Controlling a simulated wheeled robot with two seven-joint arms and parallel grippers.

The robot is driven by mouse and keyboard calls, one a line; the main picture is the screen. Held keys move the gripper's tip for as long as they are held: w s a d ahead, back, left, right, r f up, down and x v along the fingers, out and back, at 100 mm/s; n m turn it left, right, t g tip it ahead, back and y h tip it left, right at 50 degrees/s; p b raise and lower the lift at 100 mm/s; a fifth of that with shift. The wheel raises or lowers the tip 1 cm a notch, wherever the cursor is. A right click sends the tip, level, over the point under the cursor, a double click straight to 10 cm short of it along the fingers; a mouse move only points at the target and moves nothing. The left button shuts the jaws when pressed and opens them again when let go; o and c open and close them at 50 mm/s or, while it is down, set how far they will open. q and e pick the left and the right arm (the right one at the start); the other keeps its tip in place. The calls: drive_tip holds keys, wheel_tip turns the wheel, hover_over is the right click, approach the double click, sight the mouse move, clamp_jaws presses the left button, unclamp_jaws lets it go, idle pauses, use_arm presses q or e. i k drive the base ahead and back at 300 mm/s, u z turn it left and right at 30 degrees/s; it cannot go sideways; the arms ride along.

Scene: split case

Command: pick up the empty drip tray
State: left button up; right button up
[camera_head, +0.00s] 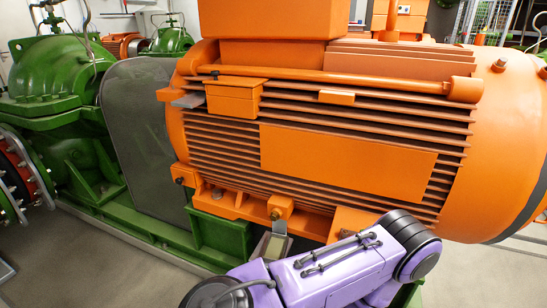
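I cannot make out a drip tray in the head view. One of my purple arms (340,270) crosses the bottom of the picture in front of the motor base. Its black joints show at the right and at the lower left. I cannot tell from this view which arm it is. Neither gripper can be made out. A small grey object (272,245) shows just behind the arm, below an orange motor foot, and is partly hidden. I cannot tell what it is.
A large orange motor (345,160) fills the middle and right, on a green base frame (220,235). A grey coupling guard (140,140) and a green pump (55,75) stand at the left. Bare grey floor (95,265) shows at the lower left and lower right.

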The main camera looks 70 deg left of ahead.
sight(276, 247)
drive_tip(key=u, duration=0.85)
drive_tip(key=i, duration=0.85)
drive_tip(key=u, duration=0.9)
